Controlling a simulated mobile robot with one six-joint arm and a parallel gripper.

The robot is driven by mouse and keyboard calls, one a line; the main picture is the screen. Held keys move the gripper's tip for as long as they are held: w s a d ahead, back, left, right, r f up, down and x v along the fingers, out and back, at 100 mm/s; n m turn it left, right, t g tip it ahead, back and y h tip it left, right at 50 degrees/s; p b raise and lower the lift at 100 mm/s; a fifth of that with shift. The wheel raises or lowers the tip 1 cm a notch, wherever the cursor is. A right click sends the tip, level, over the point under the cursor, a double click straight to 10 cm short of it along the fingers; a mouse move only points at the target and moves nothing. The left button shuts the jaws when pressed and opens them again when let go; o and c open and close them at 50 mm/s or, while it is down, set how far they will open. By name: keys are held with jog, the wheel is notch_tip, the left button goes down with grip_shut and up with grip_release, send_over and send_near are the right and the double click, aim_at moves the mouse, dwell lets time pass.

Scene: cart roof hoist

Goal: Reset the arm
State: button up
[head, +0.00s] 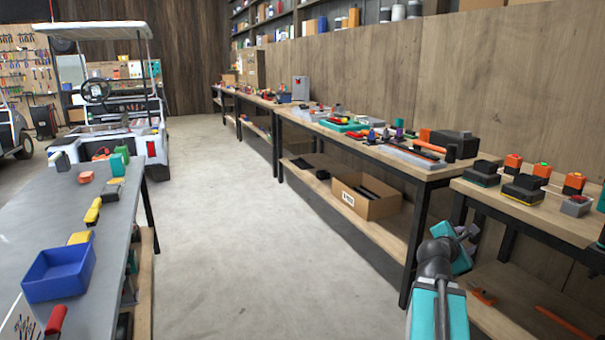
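My arm rises from the bottom edge at the right of the head view, with teal and white links and a dark grey joint. It bends near the front edge of the right-hand workbenches. A teal part and small grey parts of the arm show just beyond the bend. I cannot make out gripper fingers there, nor whether they hold anything.
Wooden workbenches (403,160) with tools and batteries line the right wall; a cardboard box (367,196) sits on a lower shelf. A grey table (45,205) with a blue bin (59,272) is at left. A white cart (112,140) stands behind it. The concrete aisle (235,240) is clear.

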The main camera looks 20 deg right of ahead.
jog(key=w+a+f+n+y+p, duration=0.15)
jog(key=w+a+f, duration=0.25)
jog(key=a+f, duration=0.45)
jog(key=w+a+f+y+p, duration=0.3)
jog(key=w+a+f, duration=0.2)
jog(key=a+f, duration=0.3)
jog(key=s+a+f+g+y+p, duration=0.2)
jog(key=s+a+f+y+p, duration=0.15)
jog(key=a+f, duration=1.15)
jog(key=s+a+f+m+g+y+p, duration=0.3)
jog(key=s+a+f+m+g+p, duration=0.1)
jog(key=s+a+f, duration=0.95)
jog(key=s+a+f+m+g+y, duration=0.1)
jog(key=s+a+m+g, duration=0.1)
jog(key=s+a+m, duration=0.3)
jog(key=s+a+f+m+g+y+p, duration=0.1)
jog(key=s+a+f+m+g, duration=0.1)
jog(key=s+m, duration=0.4)
jog(key=s+a+g, duration=0.1)
jog(key=s+a, duration=0.1)
jog(key=s, duration=0.2)
jog(key=shift+s+a+y, duration=0.15)
jog(key=shift+a+y, duration=0.25)
jog(key=shift+f, duration=0.1)
